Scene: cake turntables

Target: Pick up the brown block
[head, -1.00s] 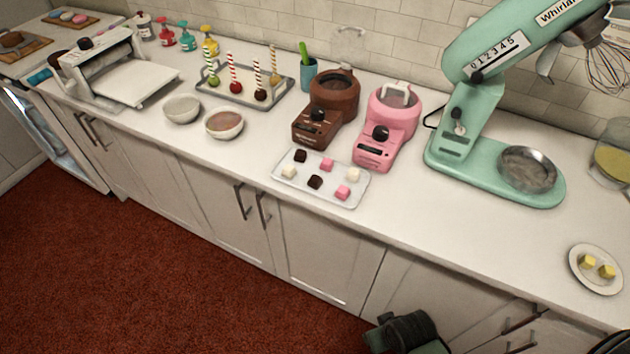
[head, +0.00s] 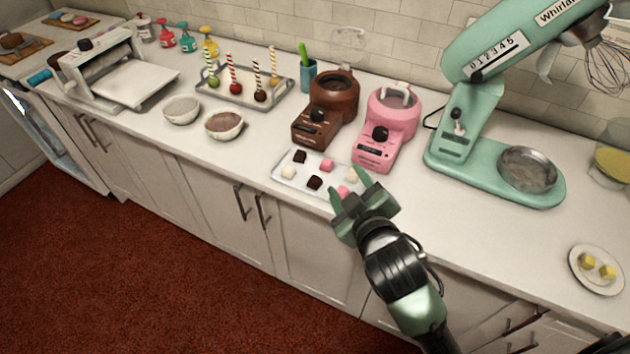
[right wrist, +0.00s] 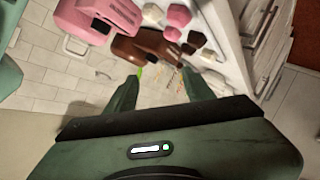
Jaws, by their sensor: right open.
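Two dark brown blocks sit on a white tray (head: 283,179) in the head view, one at the back left (head: 300,157) and one at the front middle (head: 314,183). Pink and white blocks share the tray. My right gripper (head: 348,184) is open and empty, at the tray's front right corner. Its fingers hide part of that corner and partly cover the front pink block (head: 343,191). In the right wrist view, dark blocks (right wrist: 195,38) show beyond the open fingers (right wrist: 160,88), clear of them. My left gripper is not in view.
A brown melting pot (head: 333,95) and a pink one (head: 391,115) stand behind the tray. A green mixer (head: 470,160) is to the right, and a plate with yellow cubes (head: 596,250) farther right. Bowls and a cake-pop tray are to the left. The counter's front edge is close to the tray.

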